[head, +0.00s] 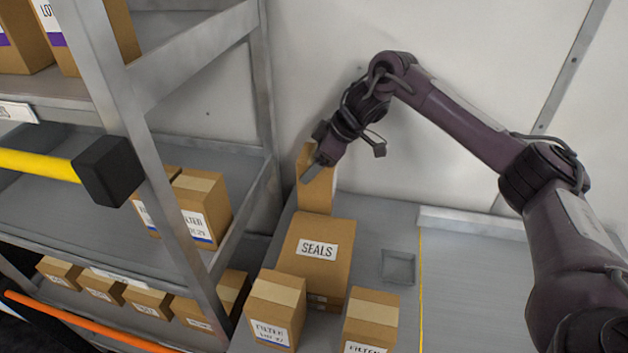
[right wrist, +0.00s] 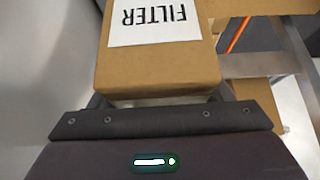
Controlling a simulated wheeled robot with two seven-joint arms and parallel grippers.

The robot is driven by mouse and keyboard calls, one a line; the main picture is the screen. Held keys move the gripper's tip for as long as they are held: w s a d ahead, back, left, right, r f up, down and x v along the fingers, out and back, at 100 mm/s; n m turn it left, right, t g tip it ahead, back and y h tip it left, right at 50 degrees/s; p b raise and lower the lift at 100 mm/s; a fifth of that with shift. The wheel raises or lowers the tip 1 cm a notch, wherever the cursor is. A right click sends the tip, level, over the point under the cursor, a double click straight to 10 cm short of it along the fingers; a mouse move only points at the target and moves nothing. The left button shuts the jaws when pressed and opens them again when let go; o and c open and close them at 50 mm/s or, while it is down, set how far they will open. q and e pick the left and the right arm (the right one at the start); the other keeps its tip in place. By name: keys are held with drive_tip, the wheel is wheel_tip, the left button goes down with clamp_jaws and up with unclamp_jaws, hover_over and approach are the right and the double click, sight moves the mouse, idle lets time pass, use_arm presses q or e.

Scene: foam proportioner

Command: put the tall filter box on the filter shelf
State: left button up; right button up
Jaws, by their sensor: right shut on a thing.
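My right gripper (head: 320,163) is shut on a tall cardboard box (head: 318,192) at the back of the grey table, behind the SEALS box. In the right wrist view the held box (right wrist: 158,68) fills the space ahead of the jaws, its white FILTER label upside down. I cannot tell if its base touches the table; the SEALS box hides its lower part. The middle shelf (head: 90,215) of the metal rack at left holds filter-labelled boxes (head: 200,205) at its right end, with bare board to their left. My left gripper is not in view.
The SEALS box (head: 316,255) and two shorter filter boxes (head: 276,305) (head: 371,318) stand on the table (head: 470,290). A rack post (head: 165,190) and a yellow bar with a black end block (head: 107,171) stand before the shelf. Several boxes fill the lower shelf.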

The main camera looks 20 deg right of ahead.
drive_tip(key=shift+f+p, duration=0.4)
drive_tip(key=shift+f, duration=2.4)
drive_tip(key=o, duration=1.3)
drive_tip(key=shift+o, duration=0.2)
